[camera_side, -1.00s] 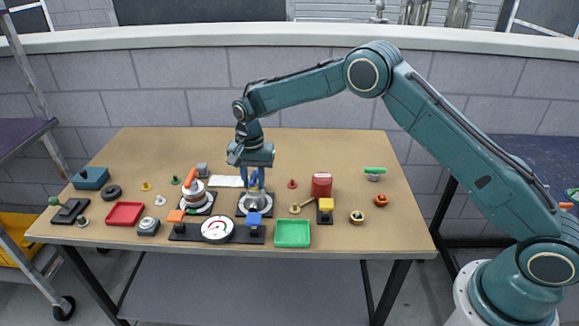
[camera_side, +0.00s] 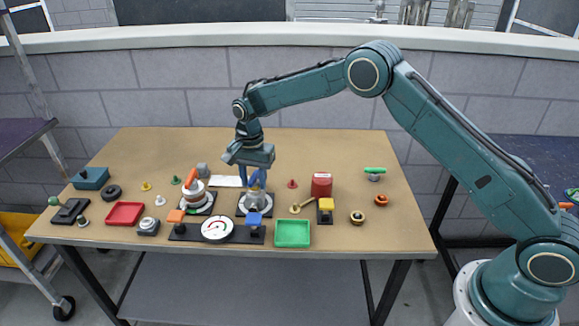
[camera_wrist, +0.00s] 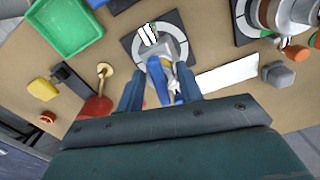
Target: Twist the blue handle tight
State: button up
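The blue handle (camera_wrist: 158,82) sits on a grey round fitting (camera_side: 256,201) on a black base plate with a pale ring, near the middle of the table. My gripper (camera_side: 254,179) is directly above the fitting, pointing down, with its fingers either side of the blue handle. In the wrist view my gripper (camera_wrist: 159,85) has its fingers apart, with the handle slanting between them. I cannot tell whether both fingers press on it. In the side view the fingers partly hide the handle.
A similar fitting with an orange handle (camera_side: 190,178) stands close on the left. In front are a round gauge (camera_side: 217,229) and a green tray (camera_side: 292,233). To the right are a red block (camera_side: 321,184) and a yellow-topped block (camera_side: 326,206). A white strip (camera_side: 225,181) lies behind.

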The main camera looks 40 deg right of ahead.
aim_at(253, 176)
jog(key=shift+r, duration=3.7)
jog(key=shift+s+d+r, duration=0.1)
jog(key=shift+s+r, duration=0.05)
jog(key=shift+r, duration=0.4)
jog(key=s+d+r+n+t, duration=0.1)
jog(key=s+d+r+n, duration=0.2)
jog(key=s+r, duration=0.6)
jog(key=s+d+r+n+t, duration=0.2)
jog(key=s+d+r, duration=0.1)
jog(key=s+r, duration=0.55)
jog(key=s+d+n+t, duration=0.1)
jog(key=s+n, duration=0.2)
jog(key=s, duration=0.8)
jog(key=s+d+f+n+t, duration=0.1)
jog(key=s+d+n, duration=0.1)
jog(key=s, duration=1)
jog(key=shift+s+d+f+n+t, duration=0.2)
jog(key=shift+n+t, duration=0.1)
jog(key=shift+n, duration=0.5)
